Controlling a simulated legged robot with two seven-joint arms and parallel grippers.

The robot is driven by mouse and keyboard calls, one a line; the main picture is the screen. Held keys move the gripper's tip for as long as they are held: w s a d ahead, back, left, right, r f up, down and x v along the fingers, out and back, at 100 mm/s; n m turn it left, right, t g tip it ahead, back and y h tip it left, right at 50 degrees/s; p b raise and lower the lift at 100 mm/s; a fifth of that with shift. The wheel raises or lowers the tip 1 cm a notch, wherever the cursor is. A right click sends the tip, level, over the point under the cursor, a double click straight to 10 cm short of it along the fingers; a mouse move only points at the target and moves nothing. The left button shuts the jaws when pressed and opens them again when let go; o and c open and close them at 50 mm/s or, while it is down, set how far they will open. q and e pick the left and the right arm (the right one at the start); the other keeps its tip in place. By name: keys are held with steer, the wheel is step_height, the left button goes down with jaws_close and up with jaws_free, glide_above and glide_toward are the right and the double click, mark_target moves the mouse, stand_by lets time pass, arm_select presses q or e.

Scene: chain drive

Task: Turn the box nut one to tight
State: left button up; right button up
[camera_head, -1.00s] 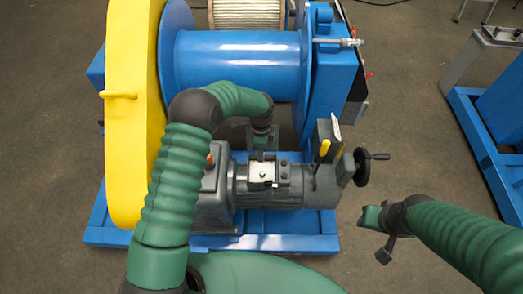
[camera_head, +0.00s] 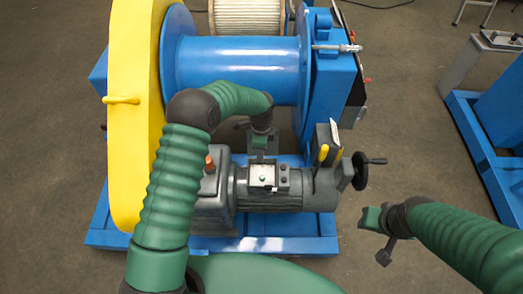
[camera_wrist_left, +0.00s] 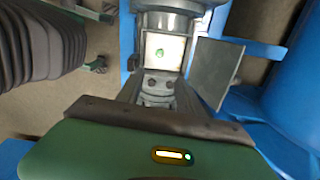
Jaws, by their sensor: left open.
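The motor's small open box (camera_head: 263,174) has a pale inside with a small green round part (camera_head: 262,179), likely the nut. The same green part shows in the wrist view (camera_wrist_left: 159,53), on the white face. Two dark round heads (camera_wrist_left: 158,83) sit just beside the box. My left gripper (camera_head: 262,155) is open behind the box in the head view, apart from the green part, its fingers partly hidden. My right gripper (camera_head: 372,218) hangs over the floor at the right, apart from the machine; its jaw gap is unclear.
A blue drum (camera_head: 235,68) and yellow guard (camera_head: 127,110) stand behind and left of the motor (camera_head: 295,188). Yellow-handled parts (camera_head: 323,154) and a black handwheel (camera_head: 361,171) are on its right.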

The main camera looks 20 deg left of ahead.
arm_select(q)
step_height(320, 180, up, 16)
arm_select(e)
steer(key=shift+r, duration=0.25)
arm_select(q)
steer(key=shift+w, duration=0.1)
